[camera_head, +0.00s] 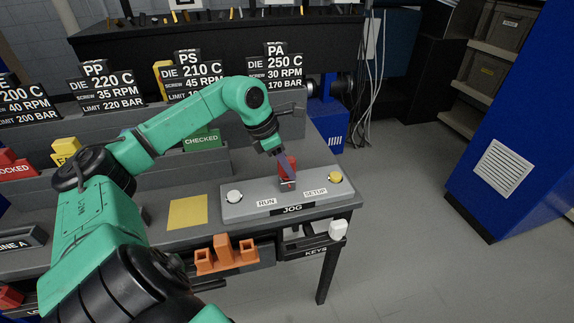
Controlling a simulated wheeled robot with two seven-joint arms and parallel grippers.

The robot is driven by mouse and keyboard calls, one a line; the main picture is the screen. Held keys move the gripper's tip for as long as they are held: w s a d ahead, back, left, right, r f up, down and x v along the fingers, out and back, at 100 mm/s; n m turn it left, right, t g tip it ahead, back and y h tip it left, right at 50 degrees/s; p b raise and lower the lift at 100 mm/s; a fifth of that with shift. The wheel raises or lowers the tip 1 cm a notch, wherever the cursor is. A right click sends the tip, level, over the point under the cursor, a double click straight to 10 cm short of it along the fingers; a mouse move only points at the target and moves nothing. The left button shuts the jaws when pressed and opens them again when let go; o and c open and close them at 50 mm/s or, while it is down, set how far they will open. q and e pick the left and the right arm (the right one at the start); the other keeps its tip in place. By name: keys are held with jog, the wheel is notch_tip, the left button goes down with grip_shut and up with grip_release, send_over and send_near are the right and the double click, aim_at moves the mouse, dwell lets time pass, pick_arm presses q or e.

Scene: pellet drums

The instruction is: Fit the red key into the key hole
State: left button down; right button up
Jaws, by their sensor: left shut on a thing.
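The red key (291,164) is between the fingers of my left gripper (284,160), which is shut on it and points down over the middle of the grey switch panel (243,208). The panel is marked RUN, JOG and SETUP. The key's lower end is at or just above a small dark and red part (288,184) in the panel's middle. The key hole is hidden there, and I cannot tell whether the key is in it. My right gripper is not in view.
A white knob (234,196) and a yellow knob (335,177) stand on the panel's two ends. A yellow square (188,211) lies left of it. An orange holder (227,254) and a KEYS rack (311,244) are at the bench's front. Sign cards stand behind.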

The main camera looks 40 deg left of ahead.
pick_arm(q)
jog(key=shift+f, duration=0.3)
jog(key=c, duration=0.5)
grip_release()
jog(key=shift+s+a+r, duration=0.1)
jog(key=shift+a+r, duration=0.05)
jog(key=shift+r, duration=0.1)
jog(key=b+v, duration=0.2)
jog(key=v, duration=1.2)
jog(key=shift+r, duration=0.1)
